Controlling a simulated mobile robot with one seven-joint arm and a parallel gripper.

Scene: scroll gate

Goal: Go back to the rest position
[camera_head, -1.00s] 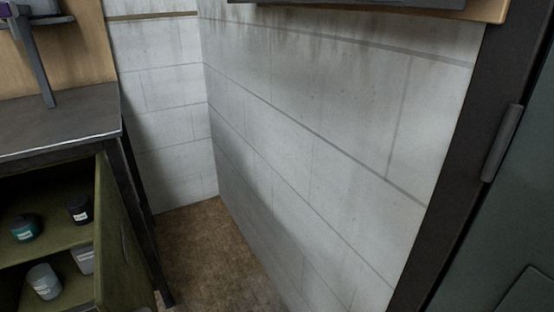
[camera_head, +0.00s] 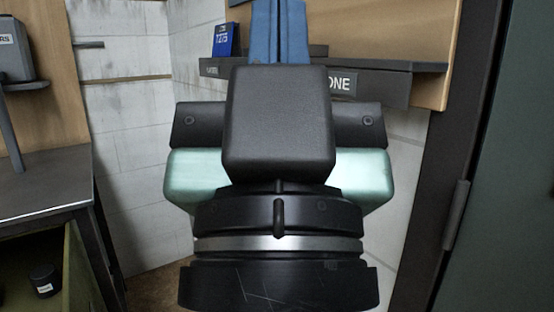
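My gripper (camera_head: 279,28) stands large in the middle of the head view, seen from behind, with a black body, pale green sides and blue fingers. The two blue fingers point up and lie side by side with only a thin seam between them, so it looks shut. Their tips reach the top edge of the picture. I see nothing held between them, though the far side of the fingers is hidden.
Behind my gripper is a dark shelf (camera_head: 385,84) on a wooden panel, with a blue box (camera_head: 226,39) on it. At the left stand a dark workbench (camera_head: 45,185) and an open green cabinet (camera_head: 78,262) holding a dark jar (camera_head: 44,281). A dark green door (camera_head: 505,170) is at the right.

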